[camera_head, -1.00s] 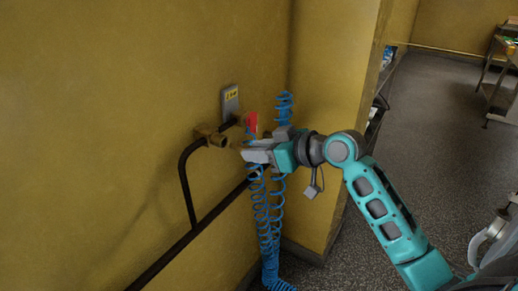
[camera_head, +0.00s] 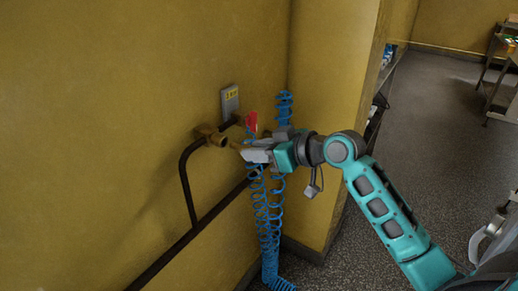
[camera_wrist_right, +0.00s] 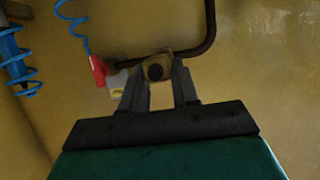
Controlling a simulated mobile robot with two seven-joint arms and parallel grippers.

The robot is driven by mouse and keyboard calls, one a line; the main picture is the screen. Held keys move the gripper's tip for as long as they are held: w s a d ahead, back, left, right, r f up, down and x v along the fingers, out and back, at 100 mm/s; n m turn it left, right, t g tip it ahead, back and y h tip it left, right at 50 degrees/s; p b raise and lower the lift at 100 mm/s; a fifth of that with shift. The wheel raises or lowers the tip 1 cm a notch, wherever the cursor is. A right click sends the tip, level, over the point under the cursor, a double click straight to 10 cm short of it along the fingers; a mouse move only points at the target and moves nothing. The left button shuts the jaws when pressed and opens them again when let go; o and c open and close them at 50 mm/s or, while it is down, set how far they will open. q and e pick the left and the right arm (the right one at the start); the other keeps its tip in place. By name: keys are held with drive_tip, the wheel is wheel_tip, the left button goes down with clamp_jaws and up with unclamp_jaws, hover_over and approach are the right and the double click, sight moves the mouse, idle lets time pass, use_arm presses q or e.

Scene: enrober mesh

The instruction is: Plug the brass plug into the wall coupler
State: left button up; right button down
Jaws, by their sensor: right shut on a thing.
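The brass wall coupler (camera_head: 212,136) sits on a dark pipe against the yellow wall. My right gripper (camera_head: 248,152) is just right of it, shut on the brass plug (camera_head: 236,146), of which only a small end shows at the fingertips. A small gap shows between plug and coupler in the head view. In the right wrist view, a round brass piece with a dark centre (camera_wrist_right: 155,70) appears between and beyond the fingertips (camera_wrist_right: 161,85); I cannot tell there whether it is plug or coupler. My left gripper is not in view.
A red piece (camera_head: 251,122) and a blue coiled hose (camera_head: 268,225) are close behind my right gripper. A grey plate with a yellow label (camera_head: 230,101) is on the wall above the coupler. The dark pipe (camera_head: 187,238) runs along the wall.

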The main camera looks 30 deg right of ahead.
sight(235, 144)
drive_tip(key=shift+w+a+r+p, duration=0.1)
drive_tip(key=shift+w+a+p, duration=0.25)
drive_tip(key=shift+w, duration=0.7)
drive_tip(key=shift+w+a+p, duration=0.1)
drive_tip(key=shift+w+a, duration=0.4)
drive_tip(key=shift+w, duration=0.55)
drive_tip(key=shift+s+d, duration=0.1)
drive_tip(key=shift+s, duration=0.1)
drive_tip(key=shift+s+d, duration=0.3)
drive_tip(key=shift+s, duration=0.45)
drive_tip(key=shift+s+d, duration=0.3)
drive_tip(key=shift+s, duration=0.45)
drive_tip(key=shift+w+a, duration=0.35)
drive_tip(key=shift+w, duration=0.5)
drive_tip(key=shift+w+a, duration=0.35)
drive_tip(key=shift+w, duration=0.5)
idle(0.8)
drive_tip(key=c, duration=0.8)
unclamp_jaws()
